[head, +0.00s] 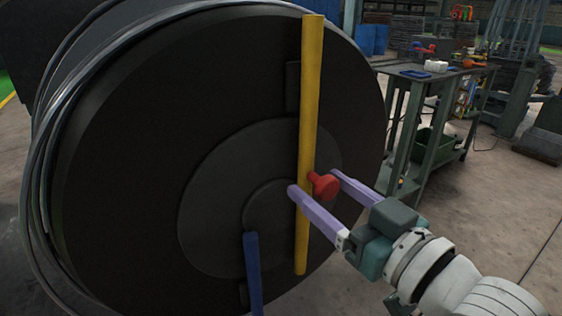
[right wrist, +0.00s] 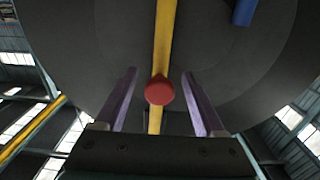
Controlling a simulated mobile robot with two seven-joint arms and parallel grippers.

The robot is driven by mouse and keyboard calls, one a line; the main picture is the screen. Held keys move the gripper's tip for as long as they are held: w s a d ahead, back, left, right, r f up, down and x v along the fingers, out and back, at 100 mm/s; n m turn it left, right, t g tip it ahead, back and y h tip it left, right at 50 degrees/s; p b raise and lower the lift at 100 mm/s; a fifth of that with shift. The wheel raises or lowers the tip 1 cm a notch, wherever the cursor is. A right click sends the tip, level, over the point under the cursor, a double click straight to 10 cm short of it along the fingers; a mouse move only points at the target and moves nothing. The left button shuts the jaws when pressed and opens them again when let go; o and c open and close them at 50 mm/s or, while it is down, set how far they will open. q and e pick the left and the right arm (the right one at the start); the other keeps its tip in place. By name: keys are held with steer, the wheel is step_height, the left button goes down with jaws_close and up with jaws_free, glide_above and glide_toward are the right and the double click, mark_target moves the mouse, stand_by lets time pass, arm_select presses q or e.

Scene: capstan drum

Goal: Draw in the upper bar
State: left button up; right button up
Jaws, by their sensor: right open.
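A large dark drum (head: 150,130) fills the left and middle of the head view. A long yellow bar (head: 312,90) stands nearly upright across its face, with a red knob (head: 325,186) on it. A shorter blue bar (head: 252,275) sits lower on the face. My right gripper (head: 312,181) is open, its two lilac fingers on either side of the red knob. In the right wrist view the red knob (right wrist: 159,90) lies between the fingers, apart from both, with the yellow bar (right wrist: 165,35) behind it. My left gripper is not in view.
Cable (head: 38,190) is wound round the drum's rim at the left. A green workbench (head: 440,80) with tools stands at the back right. The floor (head: 470,205) between the bench and my right arm is clear.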

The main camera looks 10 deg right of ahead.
steer(key=v, duration=1)
steer(key=shift+a, duration=0.1)
